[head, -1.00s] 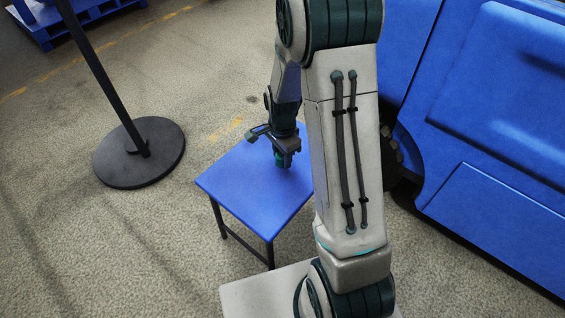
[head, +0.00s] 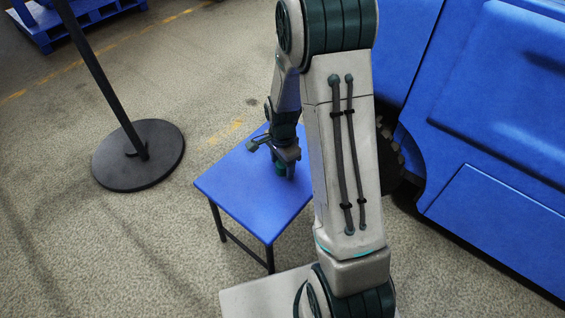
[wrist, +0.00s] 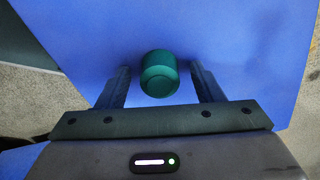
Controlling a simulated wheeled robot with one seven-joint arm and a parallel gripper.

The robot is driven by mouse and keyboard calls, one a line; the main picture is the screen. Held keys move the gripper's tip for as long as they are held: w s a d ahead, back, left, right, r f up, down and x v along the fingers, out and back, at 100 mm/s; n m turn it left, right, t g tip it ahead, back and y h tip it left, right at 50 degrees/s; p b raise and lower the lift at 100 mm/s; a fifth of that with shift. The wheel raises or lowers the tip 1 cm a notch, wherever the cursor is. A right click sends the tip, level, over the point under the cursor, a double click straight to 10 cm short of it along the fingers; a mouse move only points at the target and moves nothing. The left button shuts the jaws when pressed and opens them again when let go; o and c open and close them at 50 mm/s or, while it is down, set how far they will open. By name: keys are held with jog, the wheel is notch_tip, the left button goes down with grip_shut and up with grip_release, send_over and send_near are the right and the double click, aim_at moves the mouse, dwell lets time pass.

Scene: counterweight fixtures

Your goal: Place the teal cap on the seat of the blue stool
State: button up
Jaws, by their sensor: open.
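The teal cap (wrist: 159,74) stands on the seat of the blue stool (wrist: 230,40), between the two fingers of my gripper (wrist: 160,82) in the wrist view. A gap of blue seat shows on each side of the cap, so the fingers are open and apart from it. In the head view my gripper (head: 287,168) is low over the far right part of the stool seat (head: 235,190), and the cap (head: 281,168) shows only as a small teal bit at the gripper, mostly hidden. My arm covers the seat's right edge.
A black post on a round base (head: 138,160) stands left of the stool. A large blue machine (head: 480,110) with a dark wheel is close on the right. A blue pallet (head: 70,20) lies at the far left.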

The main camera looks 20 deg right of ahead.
notch_tip(320, 180, up, 12)
jog(key=p, duration=0.4)
jog(key=s+a+r+n, duration=0.1)
jog(key=s+r+n, duration=0.4)
jog(key=s+n, duration=0.2)
jog(key=s+r+n+t, duration=0.1)
jog(key=s+r+n, duration=0.5)
jog(key=s, duration=0.4)
jog(key=shift+s+a+r+n, duration=0.25)
jog(key=shift+a+n, duration=0.1)
jog(key=shift+n, duration=0.35)
